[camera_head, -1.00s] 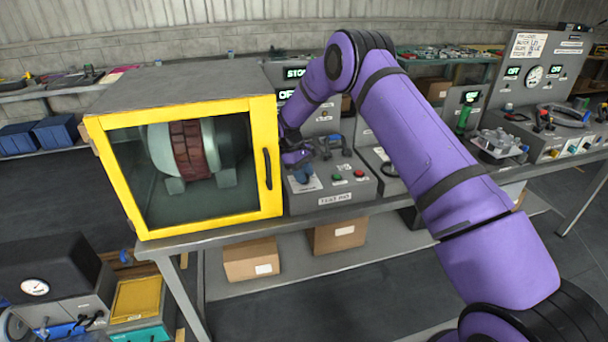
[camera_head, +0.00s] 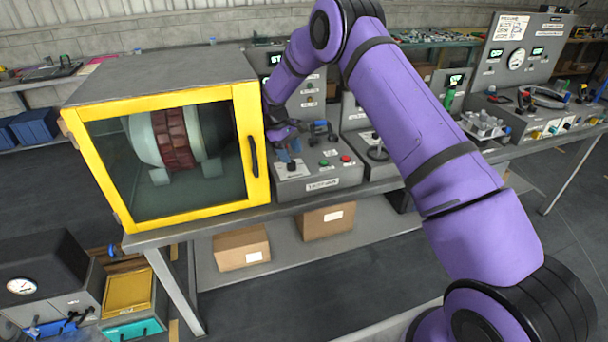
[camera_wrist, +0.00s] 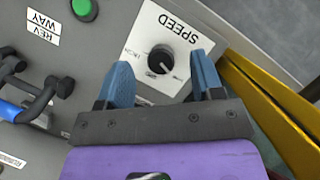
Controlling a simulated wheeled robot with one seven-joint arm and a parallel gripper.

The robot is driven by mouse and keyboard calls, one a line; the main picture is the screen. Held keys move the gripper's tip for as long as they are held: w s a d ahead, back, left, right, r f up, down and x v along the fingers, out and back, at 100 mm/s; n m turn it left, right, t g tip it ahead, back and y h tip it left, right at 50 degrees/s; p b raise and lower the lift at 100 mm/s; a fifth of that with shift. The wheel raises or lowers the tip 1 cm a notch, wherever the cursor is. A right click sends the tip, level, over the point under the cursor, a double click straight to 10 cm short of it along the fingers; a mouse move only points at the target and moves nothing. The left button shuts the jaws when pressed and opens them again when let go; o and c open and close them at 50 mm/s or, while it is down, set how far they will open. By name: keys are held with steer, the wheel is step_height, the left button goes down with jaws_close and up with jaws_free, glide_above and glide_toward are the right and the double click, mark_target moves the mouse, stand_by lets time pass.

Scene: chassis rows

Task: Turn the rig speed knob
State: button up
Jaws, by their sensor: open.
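The rig speed knob (camera_wrist: 160,60) is a black round knob on a white plate marked SPEED in the wrist view. It also shows small in the head view (camera_head: 291,165), on the sloped grey control box (camera_head: 322,185). My gripper (camera_wrist: 160,75) is open, with its blue fingers on either side of the knob in the picture. I cannot tell whether the fingers touch it or how far above it they are. In the head view my gripper (camera_head: 286,150) is over the left end of the box and partly hidden by my own arm.
A yellow-framed enclosure (camera_head: 249,120) stands close to the left of the box; its edge (camera_wrist: 265,105) is near my right finger in the wrist view. A green button (camera_wrist: 84,9) and a black lever with blue handle (camera_wrist: 30,100) are nearby on the panel.

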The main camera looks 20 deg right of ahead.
steer(key=s+r, duration=0.1)
steer(key=s, duration=1.4)
steer(key=shift+s, duration=0.3)
steer(key=s+d+r+m+t, duration=0.15)
steer(key=s+r, duration=0.25)
steer(key=r, duration=0.4)
steer(key=s+d+r+m+t+y, duration=0.1)
steer(key=s+d+r, duration=0.15)
steer(key=r, duration=0.65)
steer(key=s+d+r+m+t, duration=0.1)
steer(key=s+r, duration=0.4)
steer(key=r, duration=0.3)
steer(key=s+d+r+m+t+y, duration=0.1)
steer(key=s+r, duration=0.3)
steer(key=s, duration=0.6)
steer(key=s+d+r+m+t, duration=0.1)
steer(key=s+r+m+t, duration=0.2)
steer(key=s, duration=0.8)
step_height(320, 180, up, 2)
steer(key=shift+s+r+t+y, duration=0.1)
steer(key=shift+s+t+y, duration=0.1)
steer(key=shift+t+y, duration=0.35)
